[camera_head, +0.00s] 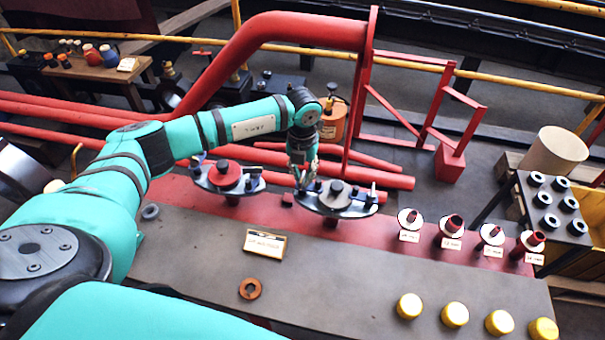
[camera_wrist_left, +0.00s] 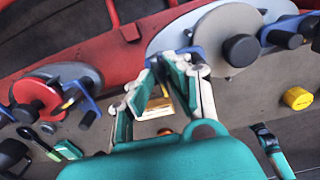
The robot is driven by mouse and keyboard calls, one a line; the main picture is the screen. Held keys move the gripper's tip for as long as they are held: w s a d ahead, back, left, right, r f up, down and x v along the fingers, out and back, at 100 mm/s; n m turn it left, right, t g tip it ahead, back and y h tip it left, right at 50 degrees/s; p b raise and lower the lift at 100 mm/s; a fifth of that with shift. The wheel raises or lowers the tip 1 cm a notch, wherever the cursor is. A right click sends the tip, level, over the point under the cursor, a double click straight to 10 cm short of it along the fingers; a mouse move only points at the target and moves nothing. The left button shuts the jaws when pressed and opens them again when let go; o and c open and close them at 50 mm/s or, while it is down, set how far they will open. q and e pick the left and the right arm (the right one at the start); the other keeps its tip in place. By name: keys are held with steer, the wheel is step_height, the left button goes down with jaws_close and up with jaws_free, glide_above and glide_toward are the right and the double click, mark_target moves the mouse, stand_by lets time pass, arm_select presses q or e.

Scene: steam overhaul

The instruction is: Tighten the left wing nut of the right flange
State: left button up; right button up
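The right flange (camera_head: 335,197) is a grey disc with a dark central knob and bolts at its sides, standing at the bench's back edge. It also fills the upper right of the left wrist view (camera_wrist_left: 215,40). My left gripper (camera_head: 303,183) is at its left side; in the left wrist view its fingers (camera_wrist_left: 160,68) reach the blue hardware at the disc's left edge. A gap shows between the finger pads. The left wing nut is mostly hidden by the fingers, and contact with it cannot be told. My right gripper is not in view.
The left flange (camera_head: 222,176), with a red disc, stands close by on the left. A small labelled tray (camera_head: 265,245) and an orange ring (camera_head: 250,288) lie on the bench. Several labelled fittings and yellow caps (camera_head: 455,314) stand on the right. Red pipes run behind.

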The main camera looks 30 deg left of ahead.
mark_target(302, 177)
arm_select(q)
steer(key=shift+o, duration=1.1)
steer(key=shift+s, duration=0.1)
step_height(302, 177, up, 12)
